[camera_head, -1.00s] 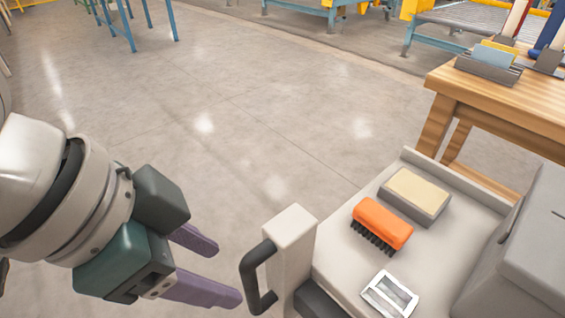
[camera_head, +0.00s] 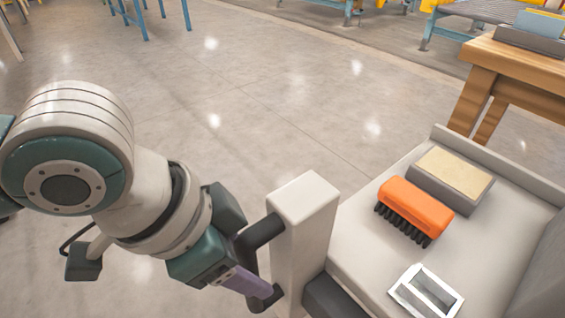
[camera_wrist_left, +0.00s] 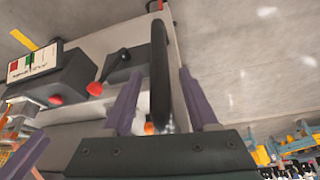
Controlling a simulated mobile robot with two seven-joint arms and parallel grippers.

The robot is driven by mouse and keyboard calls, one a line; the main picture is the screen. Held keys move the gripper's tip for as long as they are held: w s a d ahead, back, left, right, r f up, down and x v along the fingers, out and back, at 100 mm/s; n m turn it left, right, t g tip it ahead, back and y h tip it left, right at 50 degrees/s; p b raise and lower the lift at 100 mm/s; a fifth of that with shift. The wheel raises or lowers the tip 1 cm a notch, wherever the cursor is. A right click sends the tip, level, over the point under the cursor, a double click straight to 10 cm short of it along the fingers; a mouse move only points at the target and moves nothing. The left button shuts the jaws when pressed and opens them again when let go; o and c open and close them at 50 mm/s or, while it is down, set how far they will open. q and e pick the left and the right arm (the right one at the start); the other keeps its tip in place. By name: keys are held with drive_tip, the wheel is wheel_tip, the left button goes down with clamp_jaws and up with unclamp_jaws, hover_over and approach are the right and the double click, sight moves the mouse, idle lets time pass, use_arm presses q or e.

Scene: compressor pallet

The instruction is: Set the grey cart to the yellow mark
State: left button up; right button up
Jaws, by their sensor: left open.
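The grey cart (camera_head: 365,230) stands at the lower right in the head view, with a pale post (camera_head: 305,225) at its near left corner. A black handle (camera_head: 262,232) is fixed to that post; it also shows upright in the left wrist view (camera_wrist_left: 159,75). My left gripper (camera_head: 250,282) is at the handle. In the left wrist view its two purple fingers (camera_wrist_left: 160,103) are open, one on each side of the handle. A purple finger-like piece (camera_wrist_left: 27,158) at the lower left there may be my right gripper's; its jaw state is unclear.
On the cart lie an orange brush (camera_head: 415,207), a tan-topped block (camera_head: 452,178) and a pale frame-like item (camera_head: 427,293). A wooden table (camera_head: 525,68) stands beyond it. Open floor (camera_head: 230,100) lies ahead. A yellow strip (camera_wrist_left: 22,40) shows in the wrist view.

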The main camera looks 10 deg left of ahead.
use_arm(q)
clamp_jaws()
idle(0.5)
idle(1.0)
